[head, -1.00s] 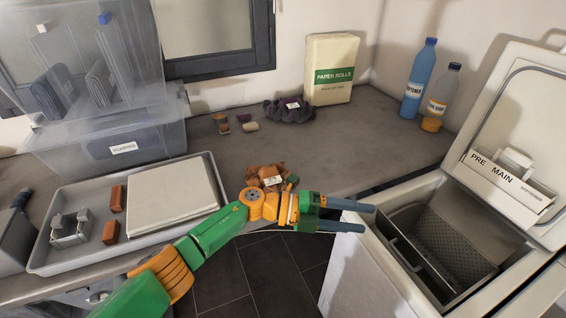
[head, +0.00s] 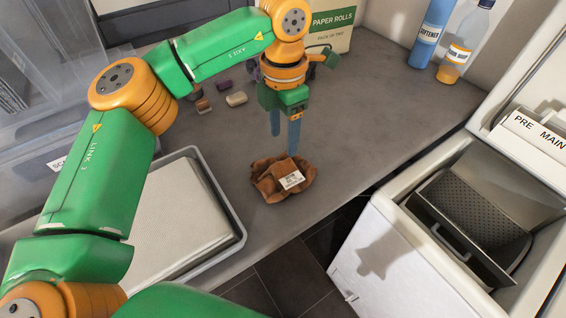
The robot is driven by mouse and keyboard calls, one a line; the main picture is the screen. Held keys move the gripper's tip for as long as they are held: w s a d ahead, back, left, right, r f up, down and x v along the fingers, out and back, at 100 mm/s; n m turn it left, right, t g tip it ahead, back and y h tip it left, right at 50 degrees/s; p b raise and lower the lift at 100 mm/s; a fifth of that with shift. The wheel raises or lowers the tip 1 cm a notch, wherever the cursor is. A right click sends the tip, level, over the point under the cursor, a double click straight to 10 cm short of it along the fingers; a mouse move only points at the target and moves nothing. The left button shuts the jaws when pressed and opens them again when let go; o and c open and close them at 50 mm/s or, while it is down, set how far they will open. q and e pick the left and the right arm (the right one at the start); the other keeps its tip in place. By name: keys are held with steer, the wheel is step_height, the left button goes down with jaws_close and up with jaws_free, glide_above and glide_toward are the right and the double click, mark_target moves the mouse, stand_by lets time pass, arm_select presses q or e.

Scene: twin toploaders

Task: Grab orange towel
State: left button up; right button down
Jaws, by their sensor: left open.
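The orange towel (head: 268,184) is a crumpled brownish-orange bundle with a white label on top. It lies on the grey counter near its front edge, in the middle of the head view. My left gripper (head: 285,145) points downward just above and behind the towel. Its two blue-grey fingers are apart with nothing between them. The right fingertip is close to the towel's upper edge in the picture; I cannot tell whether it touches. My right gripper is not in view.
An open top-loading washer (head: 376,246) stands at the right. A grey tray (head: 232,222) is left of the towel. Small blocks (head: 237,99) lie behind it. Softener (head: 430,35) and another bottle (head: 459,52) stand at the back right. The counter right of the towel is clear.

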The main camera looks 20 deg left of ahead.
mark_target(284, 159)
arm_select(q)
steer(key=f, duration=0.1)
steer(key=f+p, duration=0.1)
steer(key=f, duration=0.1)
steer(key=f+p, duration=0.1)
steer(key=f, duration=0.1)
steer(key=shift+s+d+f, duration=0.2)
steer(key=shift+s, duration=0.05)
steer(key=shift+w+a+f, duration=0.1)
steer(key=shift+f, duration=0.1)
jaws_close()
stand_by(0.8)
